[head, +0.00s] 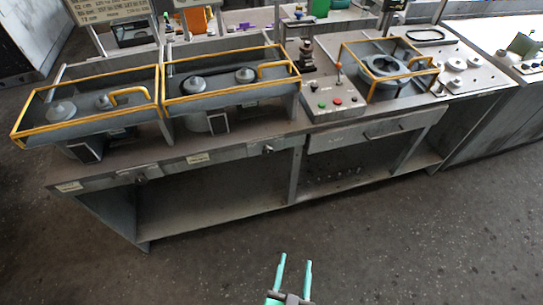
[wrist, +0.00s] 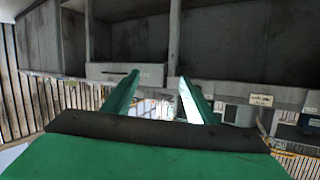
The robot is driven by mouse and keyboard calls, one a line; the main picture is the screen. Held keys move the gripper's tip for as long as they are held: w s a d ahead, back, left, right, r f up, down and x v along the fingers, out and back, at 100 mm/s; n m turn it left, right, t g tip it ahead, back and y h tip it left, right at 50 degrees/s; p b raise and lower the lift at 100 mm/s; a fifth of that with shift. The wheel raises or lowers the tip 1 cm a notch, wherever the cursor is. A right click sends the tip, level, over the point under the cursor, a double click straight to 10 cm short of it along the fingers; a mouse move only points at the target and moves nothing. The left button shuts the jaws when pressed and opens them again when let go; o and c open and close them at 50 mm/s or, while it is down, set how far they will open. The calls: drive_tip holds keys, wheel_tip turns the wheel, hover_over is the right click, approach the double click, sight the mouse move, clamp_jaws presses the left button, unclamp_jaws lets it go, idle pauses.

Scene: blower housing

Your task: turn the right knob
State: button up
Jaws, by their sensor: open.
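Two small dark knobs stick out of the front edge of the long grey bench (head: 215,157). The left knob (head: 140,180) is under the left yellow-railed unit. The right knob (head: 268,150) is below the middle yellow-railed unit, left of the drawer. My gripper (head: 296,260) has two green fingers, apart and empty, at the bottom of the head view. It appears in front of the bench, over the floor and well apart from the right knob. In the wrist view the open fingers (wrist: 158,84) show with nothing between them. I cannot make out either knob there.
Yellow-railed units (head: 85,105) stand on the bench top. A control panel with buttons (head: 333,100) is right of the middle one. A drawer (head: 365,134) and open shelves lie below the top. The dark floor (head: 400,235) in front is clear.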

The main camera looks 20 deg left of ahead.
drive_tip(key=w+a+f+y, duration=0.1)
drive_tip(key=w+a+y, duration=0.15)
drive_tip(key=w, duration=0.45)
drive_tip(key=n+y, duration=0.4)
drive_tip(key=y, duration=0.2)
approach(268, 153)
drive_tip(key=x, duration=0.8)
drive_tip(key=shift+w, duration=0.1)
drive_tip(key=shift+w+d, duration=0.1)
drive_tip(key=shift+w, duration=0.25)
drive_tip(key=shift+s+a, duration=0.15)
drive_tip(key=shift+a, duration=0.25)
drive_tip(key=shift+d, duration=0.15)
drive_tip(key=c, duration=1.1)
